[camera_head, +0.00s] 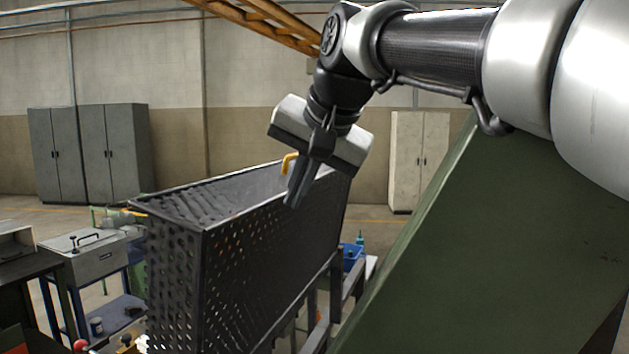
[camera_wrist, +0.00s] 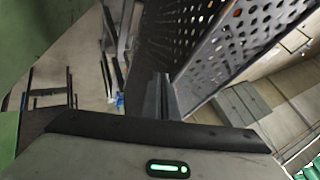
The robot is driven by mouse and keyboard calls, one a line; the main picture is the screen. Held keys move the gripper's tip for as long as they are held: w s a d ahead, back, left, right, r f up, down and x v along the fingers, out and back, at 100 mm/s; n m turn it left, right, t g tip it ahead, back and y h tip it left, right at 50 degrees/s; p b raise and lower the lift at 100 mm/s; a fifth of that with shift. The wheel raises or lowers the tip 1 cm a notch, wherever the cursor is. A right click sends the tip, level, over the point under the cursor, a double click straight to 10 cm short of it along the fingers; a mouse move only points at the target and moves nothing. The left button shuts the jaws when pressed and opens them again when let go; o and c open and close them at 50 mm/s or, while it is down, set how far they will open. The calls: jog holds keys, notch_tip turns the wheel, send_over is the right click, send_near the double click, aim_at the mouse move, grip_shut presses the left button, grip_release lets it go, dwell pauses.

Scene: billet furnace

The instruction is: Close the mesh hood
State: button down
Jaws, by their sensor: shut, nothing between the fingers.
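The mesh hood (camera_head: 265,250) is a long dark box of perforated sheet, standing left of centre in the head view. In the wrist view, the fingers (camera_wrist: 161,98) appear beside the perforated panel (camera_wrist: 245,40), which fills the upper right. I cannot tell whether the fingers touch it.
A large green sloped panel (camera_head: 490,240) stands to the right, under my arm. Dark frame bars (camera_head: 340,300) run below the hood. A workbench with a grey box (camera_head: 92,255) is at left. Grey cabinets (camera_head: 88,152) and a pale cabinet (camera_head: 418,160) stand along the back wall.

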jog(key=shift+w+a+r, duration=0.15)
jog(key=shift+w+a, duration=0.1)
jog(key=shift+a, duration=0.3)
